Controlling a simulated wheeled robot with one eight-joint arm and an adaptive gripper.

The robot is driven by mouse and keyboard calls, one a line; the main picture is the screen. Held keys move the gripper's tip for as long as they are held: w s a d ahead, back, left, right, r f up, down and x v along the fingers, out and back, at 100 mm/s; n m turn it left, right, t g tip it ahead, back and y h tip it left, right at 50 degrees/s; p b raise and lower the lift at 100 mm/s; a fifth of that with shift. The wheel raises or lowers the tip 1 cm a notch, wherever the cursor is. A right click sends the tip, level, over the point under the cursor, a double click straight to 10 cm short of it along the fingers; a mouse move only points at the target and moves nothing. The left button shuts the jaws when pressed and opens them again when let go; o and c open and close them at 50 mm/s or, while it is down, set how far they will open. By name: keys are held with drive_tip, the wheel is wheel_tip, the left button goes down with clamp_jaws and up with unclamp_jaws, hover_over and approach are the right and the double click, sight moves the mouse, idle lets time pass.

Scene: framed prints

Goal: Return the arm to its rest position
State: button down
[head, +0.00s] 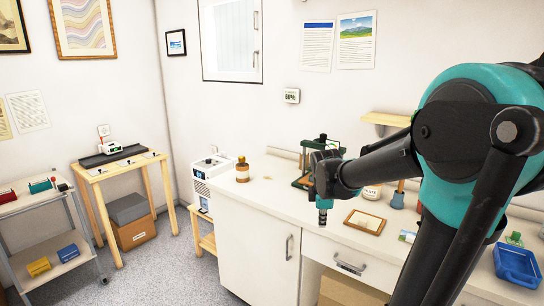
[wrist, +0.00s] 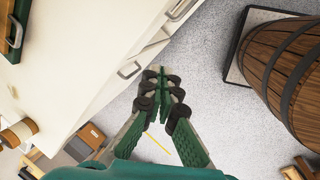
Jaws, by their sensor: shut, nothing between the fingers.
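My arm reaches in from the right of the head view, with its teal and black links over the white counter (head: 262,192). My gripper (head: 322,219) hangs downward near the counter's front edge in that view. In the wrist view my gripper (wrist: 160,75) has its green and dark fingers closed together, with nothing between them. Speckled grey floor lies beyond the fingertips there, and the counter (wrist: 70,60) is to their left.
A blue tray (head: 517,265) is at the right. A wooden barrel (wrist: 285,58) stands on the floor. A small wooden table (head: 118,167) is at the left.

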drive_tip(key=s+d+f+m, duration=0.1)
drive_tip(key=s+f+m, duration=0.4)
drive_tip(key=s+m, duration=0.3)
drive_tip(key=s+d+f+m+t+y, duration=0.1)
drive_tip(key=s+f+m, duration=0.5)
drive_tip(key=s+m, duration=0.2)
drive_tip(key=shift+s+d+m, duration=0.15)
drive_tip(key=shift+s+m, duration=0.25)
drive_tip(key=shift+s, duration=0.5)
